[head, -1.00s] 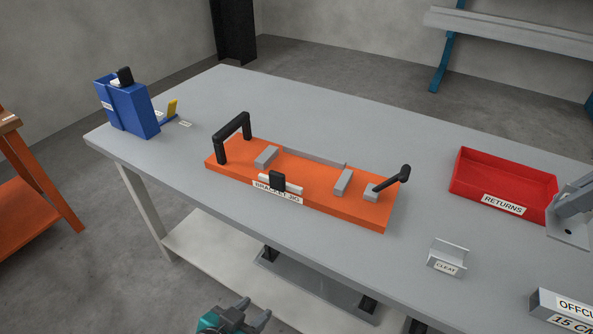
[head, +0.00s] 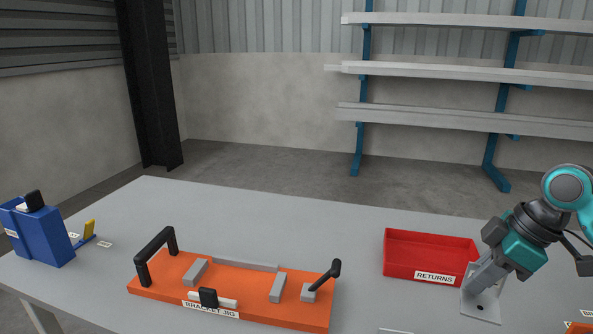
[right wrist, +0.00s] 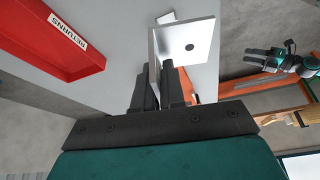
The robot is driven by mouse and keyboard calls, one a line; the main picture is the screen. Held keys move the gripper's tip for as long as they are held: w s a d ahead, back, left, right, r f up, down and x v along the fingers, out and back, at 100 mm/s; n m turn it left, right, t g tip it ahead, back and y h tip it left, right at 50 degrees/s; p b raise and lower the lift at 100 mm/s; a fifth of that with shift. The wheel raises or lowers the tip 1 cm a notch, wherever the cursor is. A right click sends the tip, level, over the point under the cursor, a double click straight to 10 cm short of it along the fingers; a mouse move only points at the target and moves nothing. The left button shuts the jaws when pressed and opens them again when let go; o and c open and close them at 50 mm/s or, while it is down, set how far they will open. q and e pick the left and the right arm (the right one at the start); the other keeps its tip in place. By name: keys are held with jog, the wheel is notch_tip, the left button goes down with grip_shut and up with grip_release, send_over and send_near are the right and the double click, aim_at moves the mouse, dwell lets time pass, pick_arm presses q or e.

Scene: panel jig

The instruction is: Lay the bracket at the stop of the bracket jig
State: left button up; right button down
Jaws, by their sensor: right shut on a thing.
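The bracket (head: 481,306) is a light grey metal plate with a round hole and a bent edge. My right gripper (head: 484,284) is shut on it and holds it in front of the red tray. In the right wrist view the bracket (right wrist: 188,42) sits at the fingertips (right wrist: 165,78). The orange bracket jig (head: 240,287) lies on the bench, well left of the bracket, with grey blocks and a grey strip along its back; which is the stop I cannot tell. My left gripper (right wrist: 258,60) shows only in the right wrist view, its fingers apart and empty.
The red returns tray (head: 432,263) stands just behind the bracket. The jig has a black handle (head: 155,253) and a black-knobbed lever (head: 326,276). A blue holder (head: 42,237) stands at the far left. The grey bench (head: 300,230) is clear behind the jig.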

jog(key=s+a+f+m+t+h, duration=0.2)
jog(key=s+a+f+m+h, duration=0.2)
jog(key=a+m, duration=0.5)
jog(key=s+m, duration=0.2)
jog(key=m, duration=0.2)
jog(key=shift+s+f+t, duration=0.2)
jog(key=shift+s+t, duration=0.05)
jog(key=shift+t, duration=0.15)
jog(key=shift+a, duration=0.15)
